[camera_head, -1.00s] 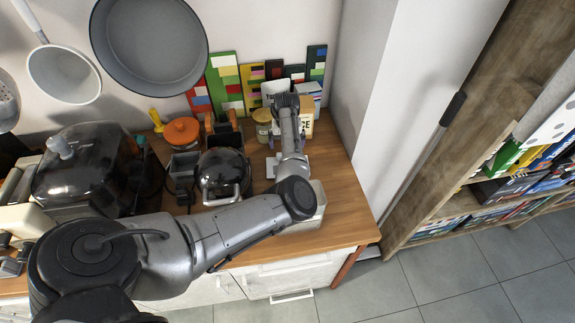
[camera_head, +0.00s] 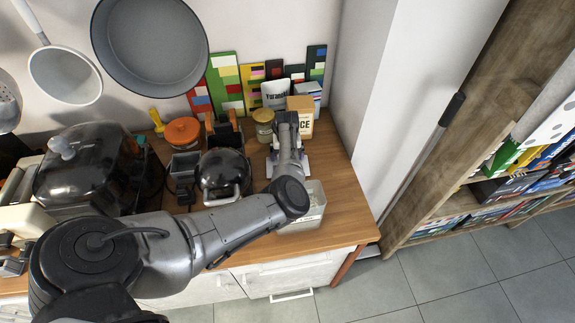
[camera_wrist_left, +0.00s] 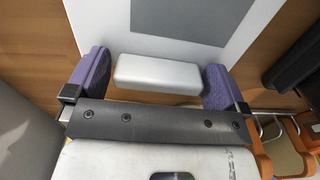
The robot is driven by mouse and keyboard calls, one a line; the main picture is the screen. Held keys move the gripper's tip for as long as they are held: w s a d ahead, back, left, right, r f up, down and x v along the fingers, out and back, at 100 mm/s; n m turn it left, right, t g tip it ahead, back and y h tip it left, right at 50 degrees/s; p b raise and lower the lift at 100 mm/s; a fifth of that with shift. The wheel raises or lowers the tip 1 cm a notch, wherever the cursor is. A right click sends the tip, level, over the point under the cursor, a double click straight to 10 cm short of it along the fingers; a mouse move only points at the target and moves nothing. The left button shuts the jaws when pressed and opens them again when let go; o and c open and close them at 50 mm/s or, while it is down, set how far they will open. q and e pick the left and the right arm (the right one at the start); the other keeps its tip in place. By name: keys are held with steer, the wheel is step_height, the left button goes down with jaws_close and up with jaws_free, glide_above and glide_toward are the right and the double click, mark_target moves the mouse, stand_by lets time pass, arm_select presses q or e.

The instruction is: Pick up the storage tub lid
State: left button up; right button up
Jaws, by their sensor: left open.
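The storage tub lid is the pale flat panel with a grey rectangle (camera_wrist_left: 190,20) in the left wrist view, with a light grey raised handle block (camera_wrist_left: 157,73). In the head view only pale edges of the lid (camera_head: 270,169) show on the counter, beneath my left arm. My left gripper (camera_wrist_left: 154,82) is open, its two purple fingers on either side of the handle block with small gaps. In the head view my own arm mostly hides the fingers. The pale storage tub (camera_head: 311,208) stands nearer the counter's front edge. My right gripper is out of view.
A black kettle (camera_head: 222,170) stands left of the lid. Behind are a jar (camera_head: 263,122), a rice box (camera_head: 301,113) and an orange-lidded pot (camera_head: 183,131). The wooden counter (camera_head: 345,205) is clear at the right, up to its edge.

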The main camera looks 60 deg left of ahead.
arm_select(q)
steer(key=shift+c, duration=0.4)
steer(key=c, duration=0.7)
steer(key=shift+r, duration=0.1)
step_height(320, 180, up, 18)
steer(key=shift+f+b, duration=0.1)
steer(key=shift+b, duration=0.2)
